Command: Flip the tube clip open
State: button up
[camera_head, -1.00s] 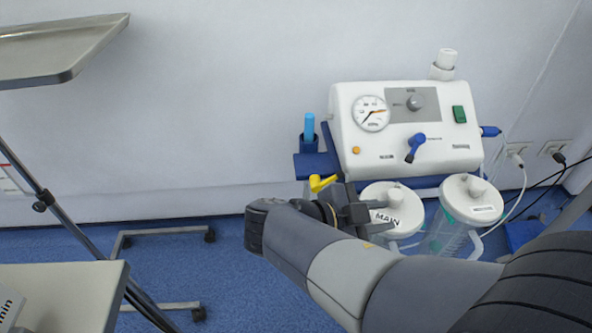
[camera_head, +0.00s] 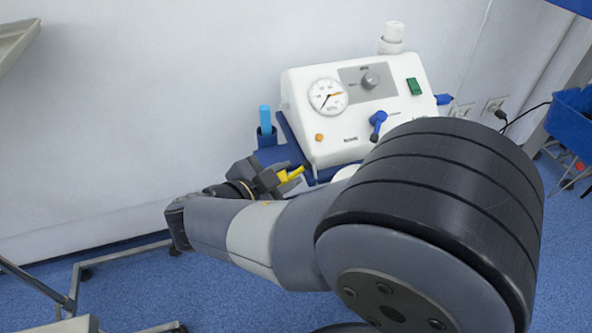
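My arm hides most of what is below the unit.
The unit carries a gauge (camera_head: 328,97), a blue lever (camera_head: 377,124) and a green switch (camera_head: 414,86). A blue cylinder (camera_head: 265,119) stands in a holder at left. A metal stand base (camera_head: 125,253) is on the floor at left. Blue bins (camera_head: 568,125) are at right.

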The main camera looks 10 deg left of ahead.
aim_at(302, 168)
jog(key=shift+x, duration=2.15)
jog(key=shift+c, duration=0.2)
grip_shut()
